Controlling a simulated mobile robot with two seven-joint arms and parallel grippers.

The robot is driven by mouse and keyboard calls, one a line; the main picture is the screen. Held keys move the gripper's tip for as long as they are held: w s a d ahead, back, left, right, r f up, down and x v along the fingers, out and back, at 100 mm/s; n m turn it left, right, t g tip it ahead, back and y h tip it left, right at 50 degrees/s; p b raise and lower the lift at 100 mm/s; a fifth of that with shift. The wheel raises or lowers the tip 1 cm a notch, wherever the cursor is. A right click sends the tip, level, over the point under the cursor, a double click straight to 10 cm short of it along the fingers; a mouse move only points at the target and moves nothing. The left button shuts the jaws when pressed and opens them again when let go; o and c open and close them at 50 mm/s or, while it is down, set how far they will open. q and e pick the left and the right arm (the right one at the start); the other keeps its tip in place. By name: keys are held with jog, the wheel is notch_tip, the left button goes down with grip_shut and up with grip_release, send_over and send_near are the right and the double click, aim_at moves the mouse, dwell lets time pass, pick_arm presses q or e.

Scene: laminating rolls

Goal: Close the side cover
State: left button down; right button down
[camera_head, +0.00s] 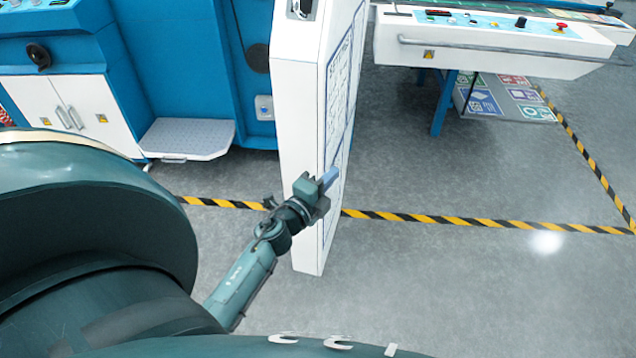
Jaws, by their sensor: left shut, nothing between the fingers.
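The side cover (300,150) is a tall white panel standing out from the blue machine (190,60), swung open towards me. Its right face carries blue-lined printed markings. My left gripper (328,179) is shut and empty at the lower part of the cover, in front of its near edge with the fingertips over the right face. Whether it touches the cover cannot be told. My right gripper is not in view.
A white cabinet (85,105) and a grey step (186,139) stand at the left. A control bench (490,45) on blue legs stands at the back right. Yellow-black tape (440,219) crosses the floor. The grey floor at right is clear.

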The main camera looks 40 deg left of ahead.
aim_at(323, 163)
pick_arm(q)
jog(key=w+a, duration=0.1)
jog(key=a, duration=0.1)
jog(key=w+a, duration=0.2)
dwell(0.6)
